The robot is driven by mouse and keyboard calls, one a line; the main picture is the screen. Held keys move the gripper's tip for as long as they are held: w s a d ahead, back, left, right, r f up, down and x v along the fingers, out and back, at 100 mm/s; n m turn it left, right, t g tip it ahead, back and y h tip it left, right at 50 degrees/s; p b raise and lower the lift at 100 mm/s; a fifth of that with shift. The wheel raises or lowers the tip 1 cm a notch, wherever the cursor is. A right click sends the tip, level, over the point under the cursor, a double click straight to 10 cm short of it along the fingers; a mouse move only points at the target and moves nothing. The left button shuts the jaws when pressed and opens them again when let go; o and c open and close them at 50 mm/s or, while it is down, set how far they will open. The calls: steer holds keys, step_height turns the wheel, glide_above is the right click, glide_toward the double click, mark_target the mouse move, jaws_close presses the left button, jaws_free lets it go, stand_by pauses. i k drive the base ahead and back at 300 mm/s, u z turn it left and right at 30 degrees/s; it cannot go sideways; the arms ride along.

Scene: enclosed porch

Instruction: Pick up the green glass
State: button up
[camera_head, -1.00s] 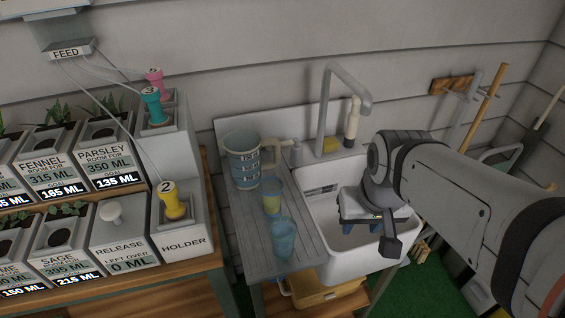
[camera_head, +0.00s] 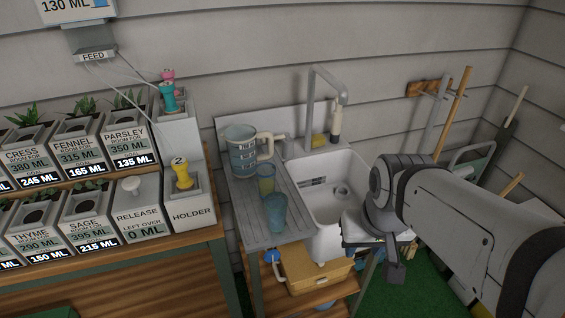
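The white sink (camera_head: 325,239) has a tall grey tap (camera_head: 313,100) and a yellow sponge (camera_head: 319,140). A planter stand with labelled pots and a holder block (camera_head: 191,213) is at the left. Tools lean at the right.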

mark_target(275, 203)
steer(key=z, duration=1.2)
steer(key=k, duration=2.1)
steer(key=u, duration=1.1)
steer(key=i, duration=1)
